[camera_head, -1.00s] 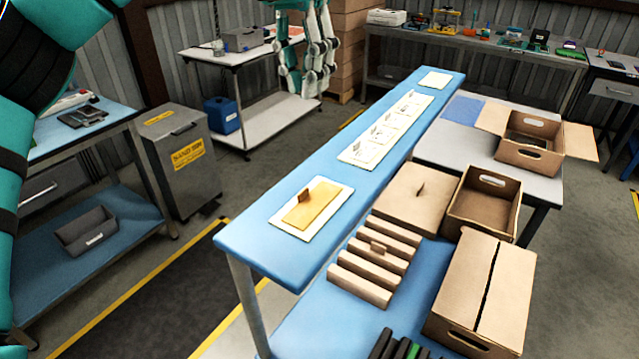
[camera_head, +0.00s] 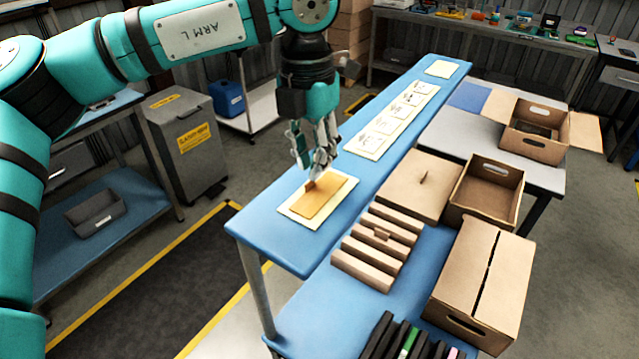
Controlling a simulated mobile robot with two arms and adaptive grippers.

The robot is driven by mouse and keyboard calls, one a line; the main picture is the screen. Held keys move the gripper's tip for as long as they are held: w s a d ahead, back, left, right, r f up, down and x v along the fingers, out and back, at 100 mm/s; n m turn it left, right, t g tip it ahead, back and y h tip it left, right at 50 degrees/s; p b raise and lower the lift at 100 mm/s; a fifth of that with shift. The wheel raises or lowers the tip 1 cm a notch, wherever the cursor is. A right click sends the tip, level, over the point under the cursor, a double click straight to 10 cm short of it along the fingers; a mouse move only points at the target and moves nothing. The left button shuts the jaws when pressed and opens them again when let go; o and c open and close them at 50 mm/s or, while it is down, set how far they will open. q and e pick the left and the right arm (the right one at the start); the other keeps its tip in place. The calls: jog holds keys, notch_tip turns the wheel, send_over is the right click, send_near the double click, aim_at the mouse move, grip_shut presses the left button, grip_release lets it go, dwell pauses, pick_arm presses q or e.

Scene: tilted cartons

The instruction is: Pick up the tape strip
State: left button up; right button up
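A small brown strip (camera_head: 311,187) stands up from the orange-yellow pad (camera_head: 325,199), which lies on a pale sheet on the blue table. I take it to be the tape strip. My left gripper (camera_head: 318,172) points down from above, its fingertips right at the strip and partly covering it. I cannot tell whether the fingers touch it or are closed on it. My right gripper is not in view.
Pale cards (camera_head: 397,118) lie further along the narrow blue table (camera_head: 284,241). On the lower surface to the right are tan bars (camera_head: 365,265), a flat carton (camera_head: 420,182), an open carton (camera_head: 484,188) and a closed carton (camera_head: 485,275).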

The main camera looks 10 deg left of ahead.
aim_at(320, 189)
pick_arm(q)
notch_tip(320, 189, down, 3)
jog(key=shift+f+p, duration=0.15)
jog(key=shift+p, duration=0.35)
grip_shut()
